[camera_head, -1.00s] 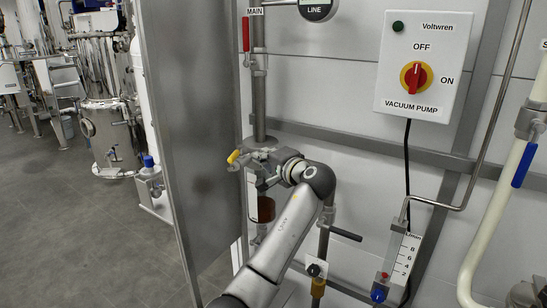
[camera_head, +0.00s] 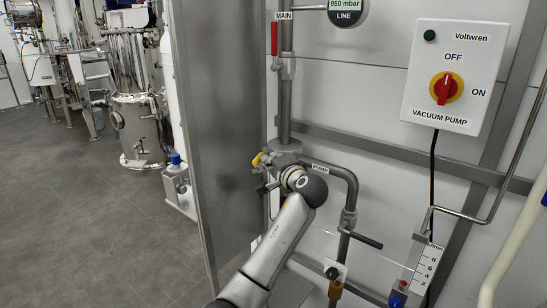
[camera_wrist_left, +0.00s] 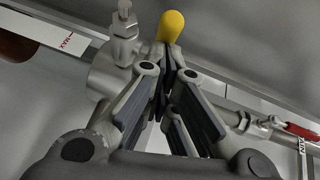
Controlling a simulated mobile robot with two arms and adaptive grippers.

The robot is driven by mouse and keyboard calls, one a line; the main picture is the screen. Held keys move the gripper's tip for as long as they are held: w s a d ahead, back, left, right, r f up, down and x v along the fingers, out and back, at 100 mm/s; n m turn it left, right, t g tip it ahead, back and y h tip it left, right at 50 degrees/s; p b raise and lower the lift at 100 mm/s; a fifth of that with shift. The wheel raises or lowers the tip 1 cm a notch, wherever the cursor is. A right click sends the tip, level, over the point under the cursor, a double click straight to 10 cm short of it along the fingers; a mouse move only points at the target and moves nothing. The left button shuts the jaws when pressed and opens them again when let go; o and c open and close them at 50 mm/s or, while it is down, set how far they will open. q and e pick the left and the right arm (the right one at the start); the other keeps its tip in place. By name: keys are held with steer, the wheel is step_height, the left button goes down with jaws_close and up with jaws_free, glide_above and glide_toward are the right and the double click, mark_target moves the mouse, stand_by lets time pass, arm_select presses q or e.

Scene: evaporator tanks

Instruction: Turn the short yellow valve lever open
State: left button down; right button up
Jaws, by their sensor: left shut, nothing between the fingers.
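The short yellow valve lever (camera_head: 258,158) sticks out to the left from the pipe fitting below the MAIN pipe in the head view. In the left wrist view its rounded yellow grip (camera_wrist_left: 170,26) stands at top centre, just beyond my fingertips. My left gripper (camera_wrist_left: 167,62) is shut and empty, with its tips close to the lever's base end; I cannot tell whether they touch it. In the head view my left gripper (camera_head: 268,183) is small and partly hidden by its own wrist, just below the lever. My right gripper is not in view.
A steel panel (camera_head: 225,130) stands close left of the lever. A red-handled valve (camera_head: 274,38) is above, and a black-handled valve (camera_head: 366,240) is on the PUMP pipe at right. The vacuum pump switch box (camera_head: 455,75) and flowmeter (camera_head: 420,272) are further right.

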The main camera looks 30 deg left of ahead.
arm_select(q)
steer(key=m+t+p, duration=0.1)
steer(key=s+a+t+h+p, duration=0.1)
steer(key=shift+s+a+r+m+h+p, duration=0.1)
steer(key=shift+a+r+m+h+p, duration=0.05)
steer(key=shift+r+m+h+p, duration=0.2)
steer(key=shift+s+a, duration=0.15)
steer(key=shift+a, duration=0.1)
steer(key=shift+s+a+f+p, duration=0.2)
steer(key=shift+a+f+p, duration=0.05)
steer(key=shift+a+p, duration=0.1)
